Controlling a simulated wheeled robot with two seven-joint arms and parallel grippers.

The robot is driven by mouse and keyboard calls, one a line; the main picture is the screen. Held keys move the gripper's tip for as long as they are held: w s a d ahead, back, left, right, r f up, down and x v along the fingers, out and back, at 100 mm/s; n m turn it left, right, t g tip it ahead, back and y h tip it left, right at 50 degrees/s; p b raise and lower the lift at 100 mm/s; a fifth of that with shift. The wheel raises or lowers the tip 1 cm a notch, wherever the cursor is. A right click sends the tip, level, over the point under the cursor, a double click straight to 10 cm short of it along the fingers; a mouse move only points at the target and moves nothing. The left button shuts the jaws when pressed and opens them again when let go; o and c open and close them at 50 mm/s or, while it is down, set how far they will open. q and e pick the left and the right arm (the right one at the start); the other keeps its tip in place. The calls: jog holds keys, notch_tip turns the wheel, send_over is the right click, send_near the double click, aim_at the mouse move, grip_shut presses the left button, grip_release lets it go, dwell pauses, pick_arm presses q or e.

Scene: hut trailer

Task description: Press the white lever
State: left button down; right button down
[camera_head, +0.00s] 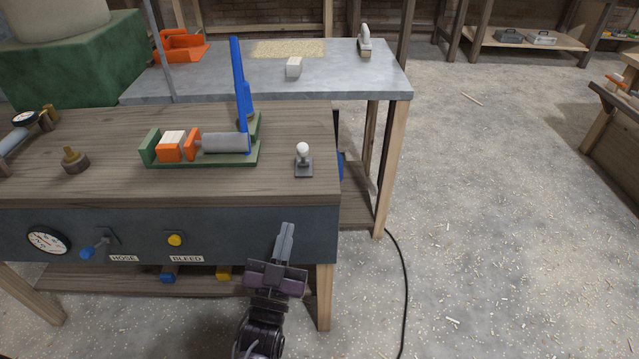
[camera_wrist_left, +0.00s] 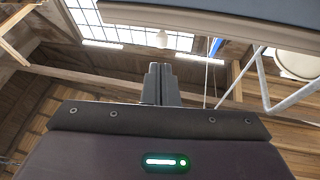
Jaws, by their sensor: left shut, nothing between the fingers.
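The white lever (camera_head: 303,150) has a round white knob on a short stem and a small grey base. It stands upright at the right end of the wooden bench top (camera_head: 60,190). My left gripper (camera_head: 287,228) is in front of the bench's dark front panel, below and slightly left of the lever in the head view, with its fingers pointing up. Its fingers (camera_wrist_left: 161,84) are shut together with nothing between them, apart from the lever. A small white round shape shows above the fingertips in the left wrist view; I cannot tell whether it is the knob.
A green fixture (camera_head: 215,160) with an orange block and a blue upright bar stands left of the lever. The panel carries a gauge (camera_head: 47,240), a blue-handled valve (camera_head: 88,252) and a yellow button (camera_head: 175,240). A grey table (camera_head: 220,75) stands behind. The floor at right is open.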

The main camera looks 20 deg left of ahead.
aim_at(302, 155)
pick_arm(q)
jog(key=shift+s+r, duration=0.15)
jog(key=shift+r, duration=0.4)
pick_arm(e)
jog(key=shift+w+d+r, duration=0.1)
